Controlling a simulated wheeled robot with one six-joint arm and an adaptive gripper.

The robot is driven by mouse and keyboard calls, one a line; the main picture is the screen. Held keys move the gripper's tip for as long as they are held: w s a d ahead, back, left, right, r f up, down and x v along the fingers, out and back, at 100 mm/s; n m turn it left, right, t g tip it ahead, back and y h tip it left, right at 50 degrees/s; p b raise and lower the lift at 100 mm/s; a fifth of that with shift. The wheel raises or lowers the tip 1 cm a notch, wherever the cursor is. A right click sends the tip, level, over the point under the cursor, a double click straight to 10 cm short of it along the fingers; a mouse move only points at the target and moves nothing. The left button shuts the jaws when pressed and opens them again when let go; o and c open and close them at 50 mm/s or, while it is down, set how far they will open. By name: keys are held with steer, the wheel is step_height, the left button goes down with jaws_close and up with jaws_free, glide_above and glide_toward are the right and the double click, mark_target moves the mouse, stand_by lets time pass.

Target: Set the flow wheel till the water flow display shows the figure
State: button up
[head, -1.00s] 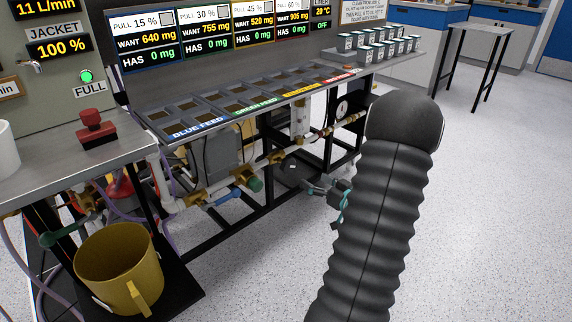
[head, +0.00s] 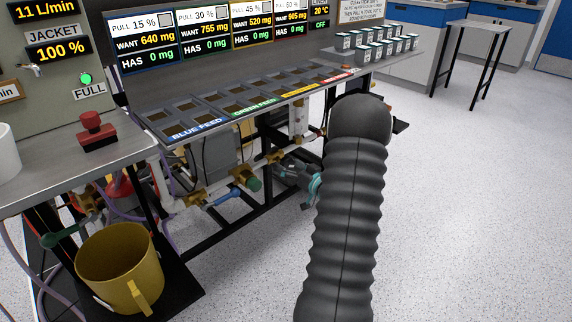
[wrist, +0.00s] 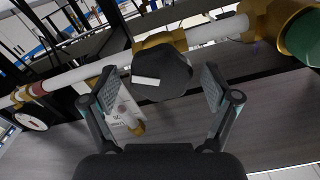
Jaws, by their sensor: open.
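A dark, faceted wheel (wrist: 165,67) with a white mark sits on a brass valve in a white pipe in the wrist view. I take it for the flow wheel; it cannot be made out in the head view. My gripper (wrist: 159,88) is open, with one finger on each side of the wheel. Whether a finger touches it I cannot tell. In the head view my gripper (head: 300,182) is low beside the bench pipes, partly hidden by my arm. A display (head: 44,9) at top left reads 11 L/min; its title is out of frame.
A green valve knob (wrist: 302,40) is close on the right in the wrist view. A blue lever (head: 222,195) and pipes run under the bench. A white dial gauge (wrist: 30,121) is at the left. Open floor (head: 470,210) lies on the right.

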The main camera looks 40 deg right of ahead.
steer(key=shift+w, duration=0.55)
steer(key=c, duration=1.2)
steer(key=shift+o, duration=0.2)
